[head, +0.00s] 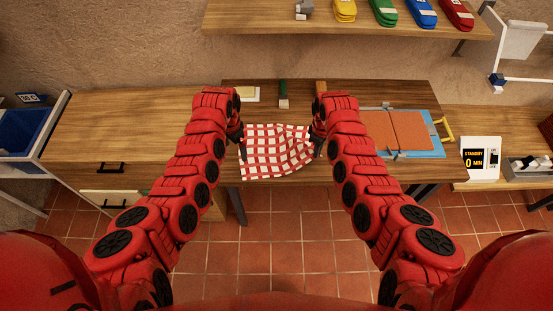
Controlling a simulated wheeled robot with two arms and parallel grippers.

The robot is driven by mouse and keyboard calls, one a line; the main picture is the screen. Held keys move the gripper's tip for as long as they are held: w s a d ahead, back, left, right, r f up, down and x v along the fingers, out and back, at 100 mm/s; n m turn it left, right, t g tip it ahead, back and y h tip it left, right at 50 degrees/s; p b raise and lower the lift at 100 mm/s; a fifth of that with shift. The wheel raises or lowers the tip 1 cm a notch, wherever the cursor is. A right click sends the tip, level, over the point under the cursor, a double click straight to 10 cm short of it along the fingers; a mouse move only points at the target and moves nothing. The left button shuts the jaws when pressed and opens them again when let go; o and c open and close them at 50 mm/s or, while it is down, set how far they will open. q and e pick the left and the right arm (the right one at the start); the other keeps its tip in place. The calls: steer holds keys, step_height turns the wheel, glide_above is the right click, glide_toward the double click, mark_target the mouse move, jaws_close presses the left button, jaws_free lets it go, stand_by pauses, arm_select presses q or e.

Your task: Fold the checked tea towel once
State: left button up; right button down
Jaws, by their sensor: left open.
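The checked tea towel (270,152) is red and white and lies on the wooden table near its front edge, between my two grippers. Its right part looks wavy, with soft creases; its left part looks flatter. My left gripper (240,141) is open at the towel's left edge. My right gripper (318,149) is at the towel's right edge; its fingers are dark and small, and I cannot tell whether they hold cloth. My forearms hide the table on both sides of the towel.
A green-handled tool (283,93) and a pale card (250,94) lie behind the towel. A blue tray with a terracotta-coloured panel (411,131) lies to the right. A shelf (350,24) with coloured items hangs above. The wooden counter (110,125) at left is largely clear.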

arm_select(q)
step_height(320, 180, up, 12)
arm_select(e)
steer(key=shift+f, duration=0.15)
stand_by(0.6)
jaws_free()
arm_select(q)
steer(key=shift+f, duration=0.1)
stand_by(0.8)
arm_select(e)
step_height(320, 180, up, 6)
steer(key=shift+f, duration=0.2)
stand_by(0.4)
